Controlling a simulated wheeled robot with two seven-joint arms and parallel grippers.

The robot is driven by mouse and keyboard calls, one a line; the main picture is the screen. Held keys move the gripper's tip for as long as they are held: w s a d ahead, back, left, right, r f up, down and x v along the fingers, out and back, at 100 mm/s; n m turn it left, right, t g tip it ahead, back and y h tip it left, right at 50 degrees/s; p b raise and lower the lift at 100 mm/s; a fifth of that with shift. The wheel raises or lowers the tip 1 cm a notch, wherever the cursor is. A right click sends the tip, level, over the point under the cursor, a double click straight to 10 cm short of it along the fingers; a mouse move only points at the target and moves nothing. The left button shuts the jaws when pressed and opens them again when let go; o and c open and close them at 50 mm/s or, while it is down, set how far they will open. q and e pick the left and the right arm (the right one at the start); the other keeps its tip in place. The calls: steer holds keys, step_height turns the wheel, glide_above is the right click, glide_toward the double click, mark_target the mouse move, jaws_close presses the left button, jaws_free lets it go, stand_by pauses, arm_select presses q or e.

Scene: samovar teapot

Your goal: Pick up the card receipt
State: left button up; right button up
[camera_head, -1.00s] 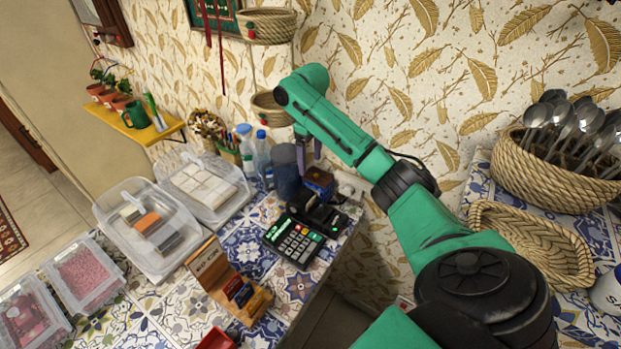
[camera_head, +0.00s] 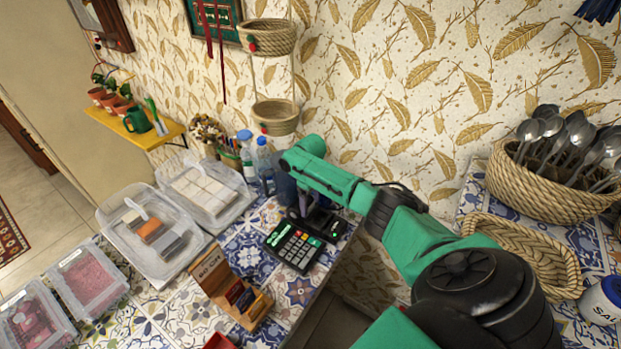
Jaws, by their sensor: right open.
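A dark card terminal (camera_head: 328,226) sits on the tiled counter beside a calculator-like keypad device (camera_head: 294,246) with a green display. I cannot make out the card receipt; it is too small or hidden by my arm and gripper. My right gripper (camera_head: 303,208) points down, low over the counter, just behind the keypad device and at the left end of the terminal. Its jaws are open, and I see nothing held in them. My left gripper is not in view.
A dark cylinder (camera_head: 285,188) and water bottles (camera_head: 264,160) stand close behind my right gripper. A wooden card holder (camera_head: 240,300) stands in front, with clear plastic boxes (camera_head: 150,235) to the left. A gap separates this counter from the one with baskets (camera_head: 530,250).

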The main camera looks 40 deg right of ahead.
steer(key=c, duration=1)
steer(key=shift+o, duration=0.2)
steer(key=shift+r, duration=0.15)
step_height(320, 180, up, 25)
steer(key=p, duration=0.5)
